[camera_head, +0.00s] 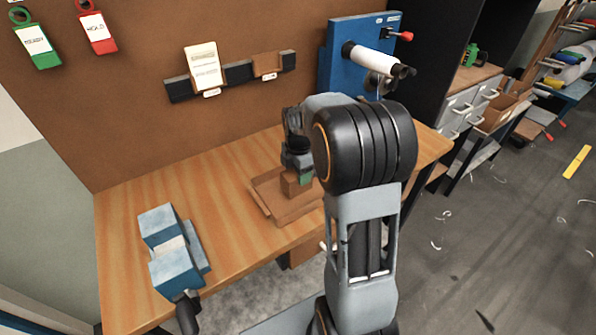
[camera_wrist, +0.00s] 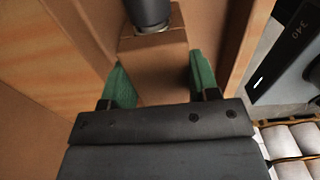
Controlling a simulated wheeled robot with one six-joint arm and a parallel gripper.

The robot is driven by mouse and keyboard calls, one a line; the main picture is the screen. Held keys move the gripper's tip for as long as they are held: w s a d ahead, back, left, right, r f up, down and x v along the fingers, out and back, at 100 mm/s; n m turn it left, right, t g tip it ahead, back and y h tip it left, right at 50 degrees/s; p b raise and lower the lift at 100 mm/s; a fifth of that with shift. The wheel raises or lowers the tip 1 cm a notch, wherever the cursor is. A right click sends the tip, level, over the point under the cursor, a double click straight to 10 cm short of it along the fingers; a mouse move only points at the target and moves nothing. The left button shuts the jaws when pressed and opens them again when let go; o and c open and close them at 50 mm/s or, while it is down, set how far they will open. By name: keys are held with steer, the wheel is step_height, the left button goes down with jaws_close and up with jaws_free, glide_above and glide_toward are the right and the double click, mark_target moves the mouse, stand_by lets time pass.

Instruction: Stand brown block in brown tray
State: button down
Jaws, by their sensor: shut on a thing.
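The brown tray (camera_head: 265,205) lies on the wooden bench, near its front edge. My gripper (camera_wrist: 160,78) has green fingers and is down over the tray, shut on the brown block (camera_wrist: 152,48), with one finger on each side. In the head view the block (camera_head: 290,185) shows inside the tray's outline, and it looks upright. My arm hides part of the tray's right side and part of the block. I cannot tell if the block's underside touches the tray floor. A dark cylinder shows at the block's far end in the wrist view.
A blue vise (camera_head: 170,250) stands at the bench's front left. A blue machine with a white roll (camera_head: 370,62) stands at the back right. A dark rail (camera_head: 238,75) with a card is on the back board. The bench between vise and tray is clear.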

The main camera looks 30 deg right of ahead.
steer(key=shift+f+b, duration=0.35)
steer(key=shift+f, duration=0.05)
steer(key=shift+c, duration=1.4)
jaws_free()
steer(key=shift+r, duration=0.1)
step_height(320, 180, up, 14)
